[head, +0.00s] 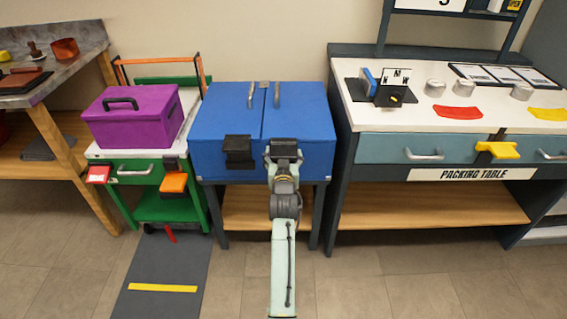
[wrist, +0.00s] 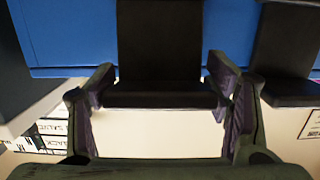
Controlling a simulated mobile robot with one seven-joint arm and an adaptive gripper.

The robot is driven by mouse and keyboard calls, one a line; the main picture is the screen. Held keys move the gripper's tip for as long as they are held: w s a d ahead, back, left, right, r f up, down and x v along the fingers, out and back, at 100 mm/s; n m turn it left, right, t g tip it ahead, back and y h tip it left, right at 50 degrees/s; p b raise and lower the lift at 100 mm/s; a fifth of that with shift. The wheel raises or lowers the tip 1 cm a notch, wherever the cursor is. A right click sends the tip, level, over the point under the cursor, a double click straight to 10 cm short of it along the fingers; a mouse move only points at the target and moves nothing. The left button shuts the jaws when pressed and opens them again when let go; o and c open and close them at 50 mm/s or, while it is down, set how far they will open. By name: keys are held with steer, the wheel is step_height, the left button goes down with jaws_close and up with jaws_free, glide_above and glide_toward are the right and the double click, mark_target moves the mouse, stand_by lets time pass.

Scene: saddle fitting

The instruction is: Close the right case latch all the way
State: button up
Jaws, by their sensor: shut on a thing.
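The blue case (head: 225,125) stands on a low bench in the head view, its lid handles on top. Its left latch (head: 238,152) is black and shows on the front face. My gripper (head: 284,150) is at the front right of the case, where it mostly covers the right latch. In the wrist view, a black latch (wrist: 160,45) fills the middle, with its wide lower lip between the two fingers of my gripper (wrist: 162,98). The fingers are shut on the lip's ends. How far the latch stands from the case face is hard to tell.
Another black latch (wrist: 287,50) is at the right of the wrist view. A green cart (head: 150,165) with a purple box (head: 130,120) stands left of the case. The packing table (head: 450,148) is close on the right. Floor in front is open, with a dark mat (head: 160,265) at left.

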steer(key=shift+w+r, duration=0.8)
steer(key=shift+r, duration=0.35)
steer(key=o, duration=1.4)
steer(key=shift+r, duration=0.1)
steer(key=o, duration=0.3)
steer(key=shift+f, duration=0.3)
steer(key=shift+s+f, duration=0.1)
steer(key=shift+s, duration=0.2)
steer(key=s+r, duration=0.1)
steer(key=s, duration=1)
steer(key=shift+s+r, duration=0.2)
steer(key=shift+r, duration=0.1)
